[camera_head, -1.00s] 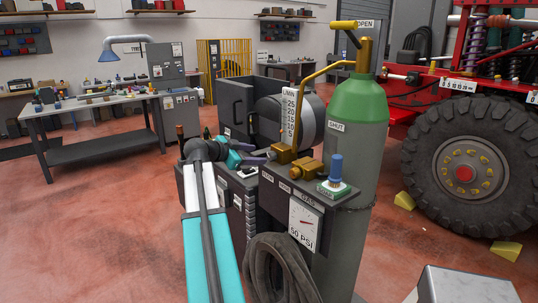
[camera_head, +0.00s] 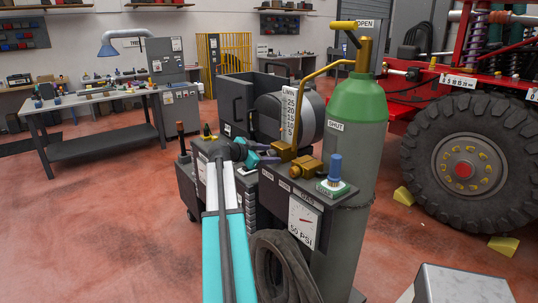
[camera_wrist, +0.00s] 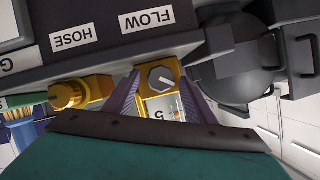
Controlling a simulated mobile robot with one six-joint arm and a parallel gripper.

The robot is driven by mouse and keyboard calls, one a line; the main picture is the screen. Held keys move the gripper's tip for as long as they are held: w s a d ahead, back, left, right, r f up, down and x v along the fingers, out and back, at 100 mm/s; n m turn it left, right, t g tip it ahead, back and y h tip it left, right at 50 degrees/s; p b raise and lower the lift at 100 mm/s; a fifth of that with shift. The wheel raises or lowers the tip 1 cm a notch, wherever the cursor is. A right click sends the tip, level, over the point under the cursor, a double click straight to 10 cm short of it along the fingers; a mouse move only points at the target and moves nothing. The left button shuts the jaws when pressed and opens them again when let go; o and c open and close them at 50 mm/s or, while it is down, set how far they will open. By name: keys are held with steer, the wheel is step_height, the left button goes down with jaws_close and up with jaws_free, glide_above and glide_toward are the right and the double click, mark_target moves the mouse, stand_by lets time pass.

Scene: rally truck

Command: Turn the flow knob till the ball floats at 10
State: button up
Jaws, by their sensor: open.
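The flow knob (camera_wrist: 162,78) is a round grey knob with a pale slot mark, on a brass block below the FLOW label in the wrist view. My gripper (camera_wrist: 160,82) is open, with one purple finger on each side of the knob; I cannot tell whether they touch it. In the head view my gripper (camera_head: 273,156) is at the brass fitting at the flow tube's foot. The flow tube's scale (camera_head: 290,115) reads 25 down to 5. The lower tube shows beside the 5 in the wrist view.
A green-topped cylinder (camera_head: 350,130) rises behind. A workbench (camera_head: 98,98) is at left.

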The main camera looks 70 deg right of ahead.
steer(key=c, duration=1)
steer(key=shift+c, duration=0.2)
steer(key=n+g+b, duration=0.1)
steer(key=n+y+b, duration=0.1)
steer(key=shift+w+d+n+g+b, duration=0.2)
steer(key=shift+d+n+g+b, duration=0.05)
steer(key=shift+n+g+b, duration=0.15)
steer(key=n+g+y+b, duration=0.1)
steer(key=n+g, duration=0.1)
steer(key=n, duration=0.1)
steer(key=shift+w, duration=0.15)
steer(key=o, duration=1)
steer(key=shift+o, duration=0.2)
